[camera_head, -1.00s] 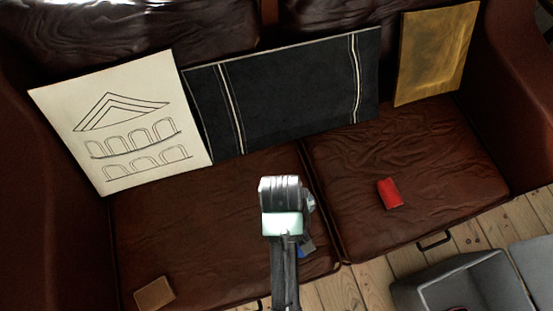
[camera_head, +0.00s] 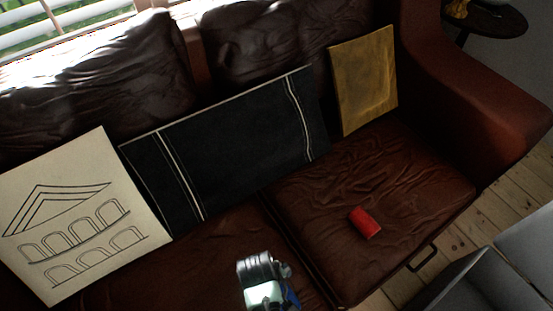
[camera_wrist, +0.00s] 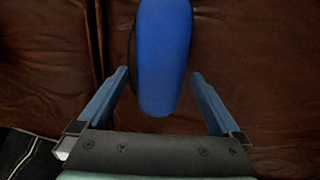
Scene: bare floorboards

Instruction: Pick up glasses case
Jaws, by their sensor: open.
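A long blue case with a rounded end, which looks like the glasses case (camera_wrist: 163,50), lies over the brown leather seat in the wrist view. Its far end is cut off by the top edge. My gripper (camera_wrist: 159,76) is open, with one finger on each side of the case's near part and a gap on both sides. In the head view my wrist hides most of this spot; only a bit of blue (camera_head: 292,298) shows beside it, and I cannot tell whether it is case or finger.
A red block-like object (camera_head: 365,223) lies on the right seat cushion (camera_head: 400,190). A drawing (camera_head: 80,215), a dark striped panel (camera_head: 230,150) and a golden panel (camera_head: 364,80) lean on the backrest. A grey box (camera_head: 480,280) stands at lower right.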

